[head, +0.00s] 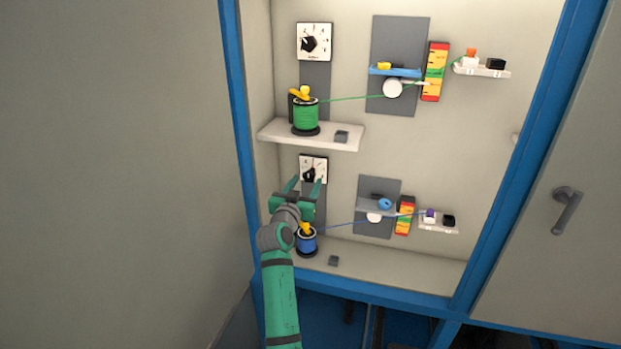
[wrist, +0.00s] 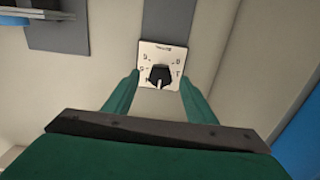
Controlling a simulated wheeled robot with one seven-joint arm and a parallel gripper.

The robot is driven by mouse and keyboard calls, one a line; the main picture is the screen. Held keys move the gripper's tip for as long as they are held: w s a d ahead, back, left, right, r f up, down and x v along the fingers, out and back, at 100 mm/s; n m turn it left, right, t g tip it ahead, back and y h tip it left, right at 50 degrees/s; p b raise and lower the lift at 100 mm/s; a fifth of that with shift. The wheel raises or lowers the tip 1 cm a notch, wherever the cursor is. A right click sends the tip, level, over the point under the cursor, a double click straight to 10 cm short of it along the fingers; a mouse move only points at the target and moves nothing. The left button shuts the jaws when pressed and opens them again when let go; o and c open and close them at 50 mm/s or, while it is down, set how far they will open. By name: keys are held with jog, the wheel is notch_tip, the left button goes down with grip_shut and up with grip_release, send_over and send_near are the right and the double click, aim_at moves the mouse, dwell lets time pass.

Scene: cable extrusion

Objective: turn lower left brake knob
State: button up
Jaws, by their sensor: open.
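The lower left brake knob (head: 309,174) is a black pointer knob on a white square dial plate with markings. It also shows in the wrist view (wrist: 159,75), between the fingers of my gripper and beyond their tips. My green gripper (head: 304,186) is open and empty in front of the dial, its two fingers apart on either side of the knob. In the wrist view my gripper (wrist: 157,88) has its fingertips at the lower left and lower right of the dial plate. I cannot tell how far the fingertips are from the knob.
A blue cable spool (head: 307,242) stands below my gripper, partly hidden by my arm. A green spool (head: 305,117) stands on the upper shelf (head: 290,134), with another dial (head: 314,42) above. A blue cabinet post (head: 236,110) stands close at the left.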

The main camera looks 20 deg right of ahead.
aim_at(309, 179)
jog(key=shift+x, duration=2.25)
jog(key=shift+c, duration=0.6)
jog(key=c, duration=0.9)
jog(key=shift+d, duration=0.15)
